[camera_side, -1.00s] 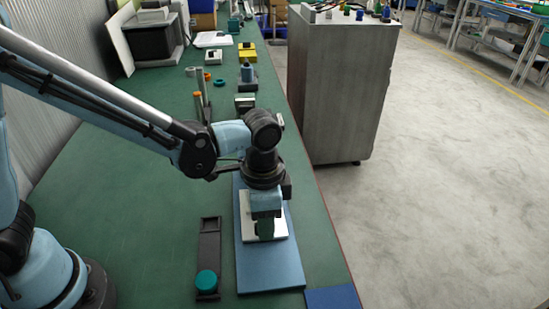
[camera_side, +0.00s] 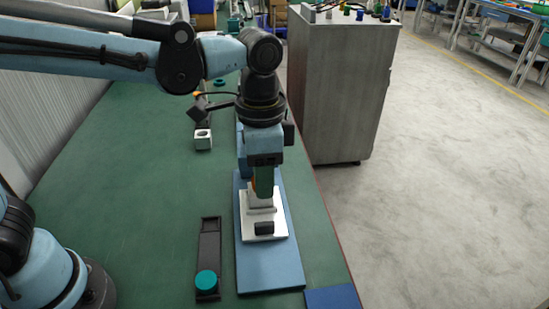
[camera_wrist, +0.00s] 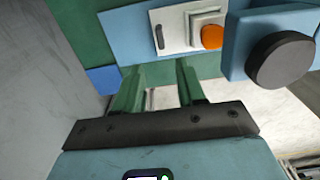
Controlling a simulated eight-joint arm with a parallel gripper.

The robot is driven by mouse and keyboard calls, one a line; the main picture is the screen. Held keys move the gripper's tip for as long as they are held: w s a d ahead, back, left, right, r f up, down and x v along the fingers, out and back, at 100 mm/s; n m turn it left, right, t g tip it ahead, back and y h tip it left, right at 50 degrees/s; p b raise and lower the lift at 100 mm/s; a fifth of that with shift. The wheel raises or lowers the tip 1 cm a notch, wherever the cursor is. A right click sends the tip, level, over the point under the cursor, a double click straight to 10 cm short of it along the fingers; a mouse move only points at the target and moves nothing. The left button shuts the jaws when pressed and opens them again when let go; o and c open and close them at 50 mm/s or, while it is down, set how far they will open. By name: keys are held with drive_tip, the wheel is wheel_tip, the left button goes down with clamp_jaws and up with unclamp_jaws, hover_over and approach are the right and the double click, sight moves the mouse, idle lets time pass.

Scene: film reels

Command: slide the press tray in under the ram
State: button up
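The press tray (camera_side: 279,225) is a pale plate with a black upright handle (camera_side: 264,228) near its front edge. It lies on the long blue base (camera_side: 268,268). A stepped grey block (camera_side: 260,201) stands on the tray, with an orange disc (camera_wrist: 212,37) beside it in the wrist view. The blue press head with a dark round ram (camera_wrist: 281,60) is right of the disc there; my arm largely hides it in the side view. My gripper (camera_side: 263,195) is above the tray, behind the handle in the side view. Its green fingers (camera_wrist: 158,78) are apart and empty.
A dark slotted holder (camera_side: 209,245) with a teal round cap (camera_side: 206,281) lies left of the base. A blue mat (camera_side: 333,297) is at the front right. A grey cabinet (camera_side: 340,90) stands beyond the bench's right edge. The green bench top (camera_side: 130,200) is clear at left.

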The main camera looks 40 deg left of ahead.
drive_tip(key=shift+r, duration=0.4)
